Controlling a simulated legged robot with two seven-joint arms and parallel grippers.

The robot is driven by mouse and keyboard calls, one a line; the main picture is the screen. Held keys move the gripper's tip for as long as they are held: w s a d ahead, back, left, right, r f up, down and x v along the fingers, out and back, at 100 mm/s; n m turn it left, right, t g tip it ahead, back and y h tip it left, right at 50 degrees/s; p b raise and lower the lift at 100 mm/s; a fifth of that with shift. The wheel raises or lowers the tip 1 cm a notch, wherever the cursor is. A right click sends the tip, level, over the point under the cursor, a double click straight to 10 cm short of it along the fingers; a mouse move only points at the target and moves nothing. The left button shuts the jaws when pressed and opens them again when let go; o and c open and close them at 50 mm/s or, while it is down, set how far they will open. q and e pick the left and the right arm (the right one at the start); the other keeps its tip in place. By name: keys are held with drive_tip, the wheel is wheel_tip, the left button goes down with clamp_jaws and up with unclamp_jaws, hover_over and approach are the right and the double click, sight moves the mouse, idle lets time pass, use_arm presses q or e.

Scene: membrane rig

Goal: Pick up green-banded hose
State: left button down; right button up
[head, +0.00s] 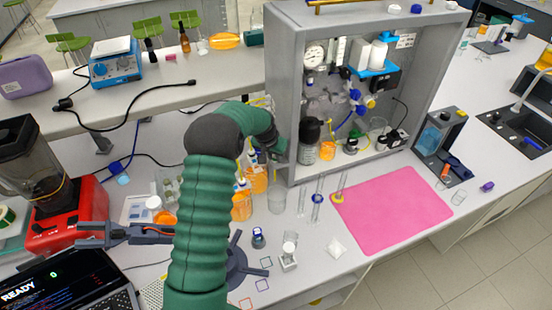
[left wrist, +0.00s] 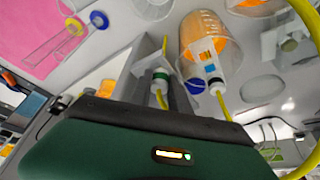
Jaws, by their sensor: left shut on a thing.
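The green-banded hose (left wrist: 160,78) shows in the left wrist view as a white fitting with a green band and a yellow tube below it. It sits between the dark fingers of my left gripper (head: 276,153), which are shut on it. In the head view the gripper is at the left side of the grey cabinet, and the hose there is too small and covered to make out. A blue-banded hose (left wrist: 197,86) with a yellow tube is right beside the fingers in the left wrist view. My right gripper does not show.
The open grey cabinet (head: 283,100) stands right of my left gripper. Orange bottles (head: 241,204) and a clear beaker (head: 276,198) stand below it. A red blender (head: 65,215) and a laptop (head: 75,290) are at the left.

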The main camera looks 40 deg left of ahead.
use_arm(q)
drive_tip(key=shift+a+r, duration=0.2)
drive_tip(key=shift+r, duration=0.1)
wheel_tip(320, 180, up, 12)
drive_tip(key=b, duration=0.3)
drive_tip(key=s+d+b, duration=0.3)
drive_tip(key=s, duration=0.5)
drive_tip(key=s+d+b, duration=0.3)
drive_tip(key=s, duration=0.6)
drive_tip(key=shift+f, duration=0.3)
drive_tip(key=c, duration=1.9)
unclamp_jaws()
drive_tip(key=shift+a, duration=0.1)
clamp_jaws()
